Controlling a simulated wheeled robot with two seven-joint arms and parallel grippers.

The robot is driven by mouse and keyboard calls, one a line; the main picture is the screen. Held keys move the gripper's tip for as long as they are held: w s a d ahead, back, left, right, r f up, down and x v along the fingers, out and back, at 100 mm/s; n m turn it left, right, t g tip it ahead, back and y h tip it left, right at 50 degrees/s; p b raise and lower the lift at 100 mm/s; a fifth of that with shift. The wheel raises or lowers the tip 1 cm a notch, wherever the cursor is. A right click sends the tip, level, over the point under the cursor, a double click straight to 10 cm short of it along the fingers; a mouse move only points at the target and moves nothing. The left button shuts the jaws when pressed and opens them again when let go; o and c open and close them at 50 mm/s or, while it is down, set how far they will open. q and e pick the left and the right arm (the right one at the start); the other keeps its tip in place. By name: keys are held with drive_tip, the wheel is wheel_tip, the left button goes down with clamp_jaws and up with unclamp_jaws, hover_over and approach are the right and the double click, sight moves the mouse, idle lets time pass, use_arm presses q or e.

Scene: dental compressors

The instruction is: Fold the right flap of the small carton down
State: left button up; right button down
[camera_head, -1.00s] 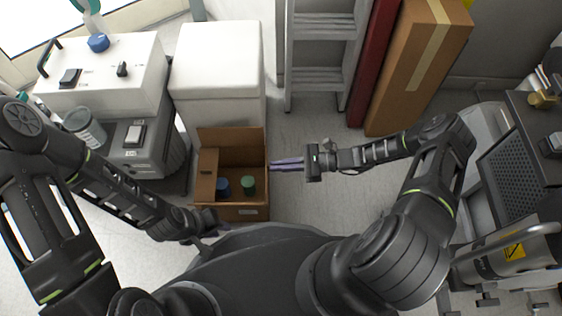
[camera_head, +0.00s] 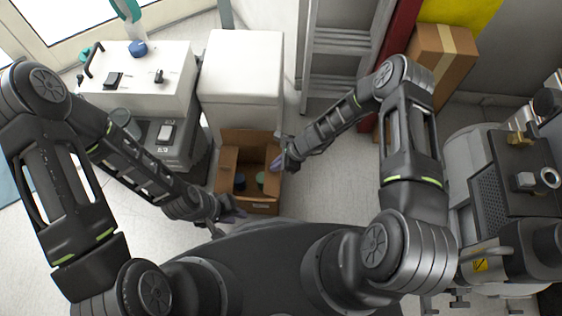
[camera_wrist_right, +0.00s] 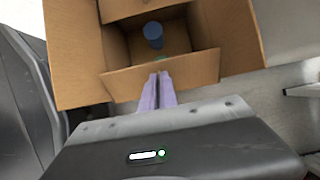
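The small open carton (camera_head: 262,208) stands on the floor, with a blue item (camera_wrist_right: 153,30) and a green-topped item (camera_head: 261,177) inside. Its right flap (camera_wrist_right: 120,82) leans inward over part of the opening in the right wrist view. My right gripper (camera_head: 278,162) is at the carton's right side. Its purple fingers (camera_wrist_right: 158,92) are together, with tips at that flap's outer face; exact contact is unclear. Nothing shows between them. My left gripper (camera_head: 234,214) is low, near the carton's front left corner; its opening is too small to judge.
A white cabinet (camera_head: 241,75) stands right behind the carton. A grey machine (camera_head: 180,145) is to the left. A ladder (camera_head: 342,50) and a tall cardboard box (camera_head: 440,62) are at the back. The floor (camera_head: 335,185) to the right is clear.

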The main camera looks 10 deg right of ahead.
sight(266, 167)
drive_tip(key=shift+w+a+f+h, duration=0.1)
drive_tip(key=shift+a+h, duration=0.25)
drive_tip(key=shift+h, duration=0.2)
drive_tip(key=shift+w+a+f+h, duration=0.1)
drive_tip(key=shift+a+h, duration=0.25)
drive_tip(key=shift+h, duration=0.2)
drive_tip(key=shift+w+a+f+g+h+b, duration=0.1)
drive_tip(key=shift+a+f+g+h+b, duration=0.35)
drive_tip(key=shift+h+b, duration=0.35)
drive_tip(key=shift+a+f+h+b, duration=0.2)
drive_tip(key=shift+f+h+b, duration=0.05)
drive_tip(key=shift+h+b, duration=0.45)
drive_tip(key=shift+w+a+f+g+h+b, duration=0.1)
drive_tip(key=shift+a+f+g+h+b, duration=0.15)
drive_tip(key=shift+h+b, duration=0.45)
drive_tip(key=shift+a+h+b, duration=0.25)
drive_tip(key=shift+h+b, duration=0.25)
drive_tip(key=shift+b, duration=0.65)
drive_tip(key=shift+g, duration=0.3)
drive_tip(key=c, duration=1.6)
unclamp_jaws()
drive_tip(key=shift+c, duration=0.2)
